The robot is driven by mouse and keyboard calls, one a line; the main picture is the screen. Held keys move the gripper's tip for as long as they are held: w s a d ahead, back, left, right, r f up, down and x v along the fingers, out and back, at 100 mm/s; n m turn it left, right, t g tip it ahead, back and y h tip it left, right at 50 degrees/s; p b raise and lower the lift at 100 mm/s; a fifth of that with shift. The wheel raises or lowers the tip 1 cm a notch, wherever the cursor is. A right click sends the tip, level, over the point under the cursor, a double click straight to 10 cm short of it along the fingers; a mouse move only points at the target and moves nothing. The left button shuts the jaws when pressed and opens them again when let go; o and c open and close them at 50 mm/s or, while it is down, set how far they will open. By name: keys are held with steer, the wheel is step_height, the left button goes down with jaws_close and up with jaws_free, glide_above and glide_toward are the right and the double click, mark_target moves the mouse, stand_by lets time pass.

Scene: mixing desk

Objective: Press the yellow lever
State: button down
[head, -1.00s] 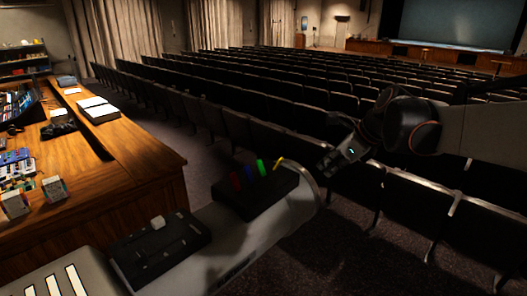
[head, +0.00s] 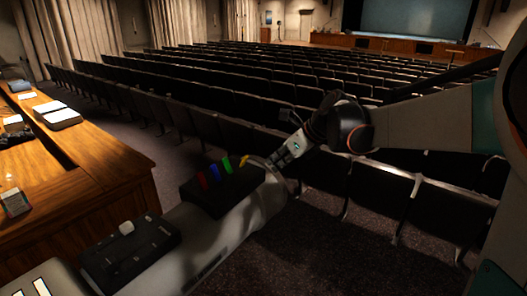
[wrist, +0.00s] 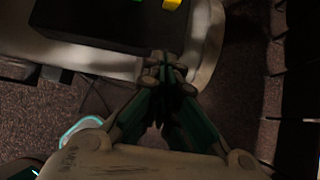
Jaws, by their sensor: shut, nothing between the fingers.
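The yellow lever (head: 244,160) stands at the right end of a row on a black box (head: 205,198), with the green lever (head: 227,166), blue lever (head: 213,173) and red lever (head: 202,182) to its left. In the wrist view the yellow lever (wrist: 172,4) is cut off by the top edge, on the black box (wrist: 100,25). My gripper (head: 272,163) is just right of the yellow lever in the head view. In the wrist view my gripper (wrist: 164,68) is shut and empty, its tips below the yellow lever and apart from it.
The box sits on a pale rounded desk. A wooden desk (head: 95,185) is at left. Rows of dark seats (head: 380,195) lie behind and right of my gripper.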

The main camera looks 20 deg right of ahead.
mark_target(260, 175)
steer(key=x, duration=0.5)
steer(key=shift+w+a+r+p, duration=0.6)
steer(key=shift+w+a+r, duration=0.1)
steer(key=shift+w, duration=0.2)
steer(key=shift+w+a+r, duration=0.25)
steer(key=shift+w+a, duration=0.1)
steer(key=shift+w, duration=0.15)
steer(key=shift+r, duration=0.1)
steer(key=shift+w+a+r+g+p, duration=0.1)
steer(key=shift+a+g+p, duration=0.05)
steer(key=shift+g+p, duration=0.2)
